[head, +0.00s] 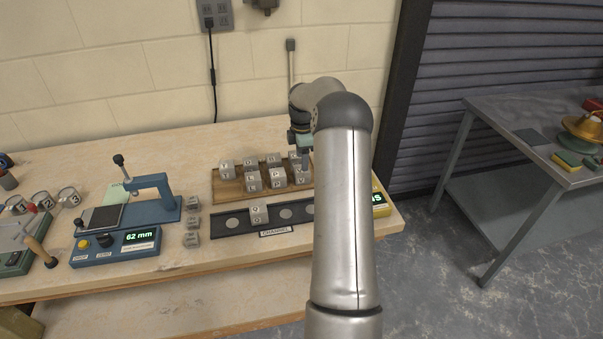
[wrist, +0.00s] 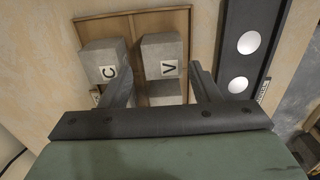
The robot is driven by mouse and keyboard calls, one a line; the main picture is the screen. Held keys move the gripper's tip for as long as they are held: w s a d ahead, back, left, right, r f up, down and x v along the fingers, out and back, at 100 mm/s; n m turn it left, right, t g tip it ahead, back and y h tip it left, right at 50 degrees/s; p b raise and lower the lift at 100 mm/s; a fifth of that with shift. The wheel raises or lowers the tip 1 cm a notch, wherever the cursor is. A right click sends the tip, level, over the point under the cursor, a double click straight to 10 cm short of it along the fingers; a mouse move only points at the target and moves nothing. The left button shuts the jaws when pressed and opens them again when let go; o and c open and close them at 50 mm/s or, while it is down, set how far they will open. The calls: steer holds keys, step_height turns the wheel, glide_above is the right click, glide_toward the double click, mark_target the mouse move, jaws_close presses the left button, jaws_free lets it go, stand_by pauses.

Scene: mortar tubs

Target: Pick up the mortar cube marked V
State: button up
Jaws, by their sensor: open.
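The cube marked V (wrist: 161,50) is grey and sits on the wooden tray (wrist: 116,23) in the wrist view, its label facing up in the picture. In the head view the V cube (head: 301,177) is at the right end of the tray's front row, partly behind my arm. My gripper (wrist: 163,78) is open and empty, with one finger towards each side of the V cube. The left finger points into the gap between it and a cube marked C (wrist: 101,62). I cannot tell how far the fingertips are above the cubes. In the head view the fingers are mostly hidden.
Several other marked cubes (head: 252,180) stand close together on the tray. A dark channel rack (head: 233,226) with round pale spots and one cube (head: 259,213) lies in front. A blue gauge device (head: 115,250) reading 62 mm stands left. The wall is behind.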

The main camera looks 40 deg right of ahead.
mark_target(302, 175)
steer(key=shift+s+a+f+p, duration=0.1)
steer(key=shift+f+p, duration=0.4)
steer(key=shift+f, duration=0.9)
steer(key=shift+a+f+p, duration=0.1)
steer(key=shift+f+p, duration=0.4)
steer(key=shift+f, duration=0.9)
steer(key=c, duration=0.9)
